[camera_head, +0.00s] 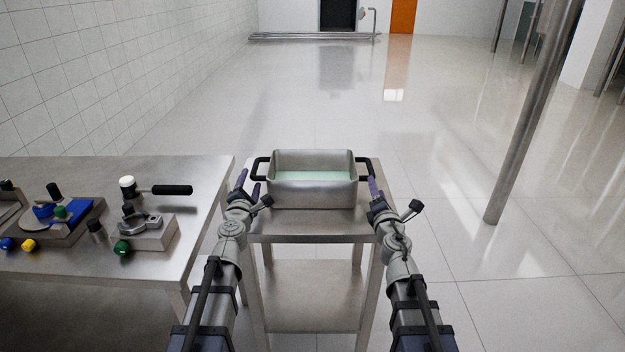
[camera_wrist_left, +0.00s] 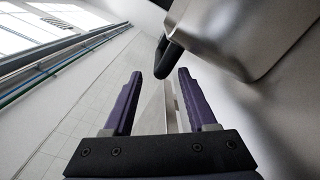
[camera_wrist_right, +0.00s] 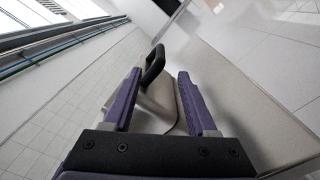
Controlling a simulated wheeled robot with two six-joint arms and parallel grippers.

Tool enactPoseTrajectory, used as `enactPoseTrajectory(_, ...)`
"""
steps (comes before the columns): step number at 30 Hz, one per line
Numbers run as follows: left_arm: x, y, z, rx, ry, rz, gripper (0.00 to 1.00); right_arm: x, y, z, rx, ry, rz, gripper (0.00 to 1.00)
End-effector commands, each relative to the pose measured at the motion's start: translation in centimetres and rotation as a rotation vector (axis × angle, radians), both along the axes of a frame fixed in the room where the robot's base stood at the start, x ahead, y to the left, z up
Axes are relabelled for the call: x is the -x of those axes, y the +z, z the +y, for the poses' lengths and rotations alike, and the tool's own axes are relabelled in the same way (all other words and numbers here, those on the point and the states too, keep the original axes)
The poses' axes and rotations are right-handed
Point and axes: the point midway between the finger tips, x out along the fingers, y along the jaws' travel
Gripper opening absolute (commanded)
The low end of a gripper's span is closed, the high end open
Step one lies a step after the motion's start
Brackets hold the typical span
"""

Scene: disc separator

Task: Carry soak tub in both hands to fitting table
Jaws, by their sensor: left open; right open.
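The soak tub (camera_head: 312,192) is a rectangular metal tub with pale green liquid inside and a black handle at each end. It stands level on a small metal stand (camera_head: 312,226) in the head view. My left gripper (camera_head: 248,182) is open beside the left handle (camera_head: 260,168). In the left wrist view that handle (camera_wrist_left: 168,58) is just beyond the fingertips, not between them. My right gripper (camera_head: 374,184) is open by the right handle (camera_head: 364,166). In the right wrist view the handle (camera_wrist_right: 154,64) is ahead of the open fingers, and I cannot tell whether they touch it.
A metal table (camera_head: 205,190) at the left bears fixtures with coloured knobs and a black-handled tool (camera_head: 160,189). A slanted-looking metal post (camera_head: 530,120) stands at the right. The tiled floor behind the stand is clear. A tiled wall runs along the left.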

Motion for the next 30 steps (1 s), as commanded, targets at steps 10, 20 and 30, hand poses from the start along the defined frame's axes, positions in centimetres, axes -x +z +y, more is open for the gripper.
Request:
enactPoseTrajectory(10,-0.5,0.0,0.0,-0.001,-0.001,-0.001,0.58,-0.7,0.0,0.0,-0.001,0.0,0.0,0.58)
enactPoseTrajectory(20,-3.3,0.0,-0.1,-0.001,0.0,0.0,0.58,-5.1,0.0,0.0,-0.001,0.0,0.0,0.58)
enactPoseTrajectory(30,-7.1,0.0,-0.1,-0.001,0.0,0.0,0.58,-11.0,0.0,0.1,-0.001,0.0,0.0,0.58)
